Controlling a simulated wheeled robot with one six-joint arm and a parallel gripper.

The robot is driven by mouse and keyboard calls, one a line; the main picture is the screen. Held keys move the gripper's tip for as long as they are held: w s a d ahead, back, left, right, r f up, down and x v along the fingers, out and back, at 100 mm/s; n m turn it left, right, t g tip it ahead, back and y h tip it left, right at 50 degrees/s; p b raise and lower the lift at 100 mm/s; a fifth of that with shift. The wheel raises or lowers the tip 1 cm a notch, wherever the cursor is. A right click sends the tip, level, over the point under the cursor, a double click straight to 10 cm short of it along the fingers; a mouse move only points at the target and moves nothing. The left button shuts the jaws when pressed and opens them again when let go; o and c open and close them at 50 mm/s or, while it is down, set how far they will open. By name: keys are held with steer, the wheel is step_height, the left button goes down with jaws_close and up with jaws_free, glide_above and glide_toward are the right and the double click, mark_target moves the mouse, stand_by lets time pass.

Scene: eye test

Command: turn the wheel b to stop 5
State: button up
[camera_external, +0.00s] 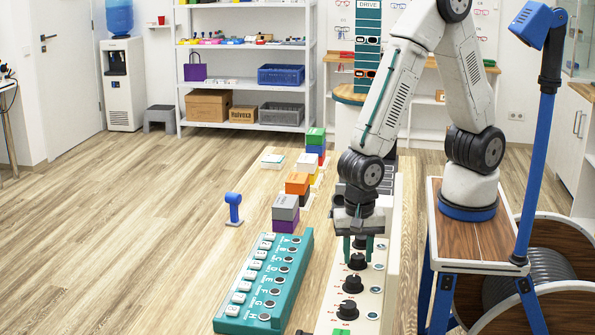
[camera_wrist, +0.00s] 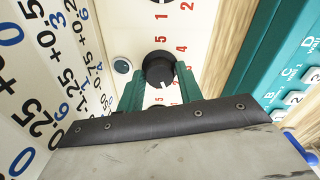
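A cream panel (camera_external: 333,291) carries a row of black round wheels with red stop numbers beside them. One wheel (camera_external: 357,262) is right below my gripper (camera_external: 358,256). In the wrist view this black wheel (camera_wrist: 158,67), with a white pointer mark on its near side, shows at the tips of my gripper (camera_wrist: 160,75). The two teal fingers are apart, one on each side of it. Two more wheels (camera_external: 352,284) (camera_external: 347,309) stand nearer the camera. Another wheel (camera_wrist: 160,1) is cut off at the wrist view's top edge. I cannot read which wheel is b.
A teal board (camera_external: 293,290) with white keys and round knobs lies left of the panel. Stacked coloured blocks (camera_external: 285,207) stand behind it. A blue post-like object (camera_external: 233,208) stands further left. A white wall with printed numbers (camera_wrist: 35,40) rises close beside the wheels.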

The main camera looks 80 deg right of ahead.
mark_target(357, 256)
steer(key=c, duration=0.5)
steer(key=shift+n, duration=2.9)
steer(key=o, duration=1)
steer(key=shift+w+a+r, duration=0.1)
steer(key=shift+r, duration=3.85)
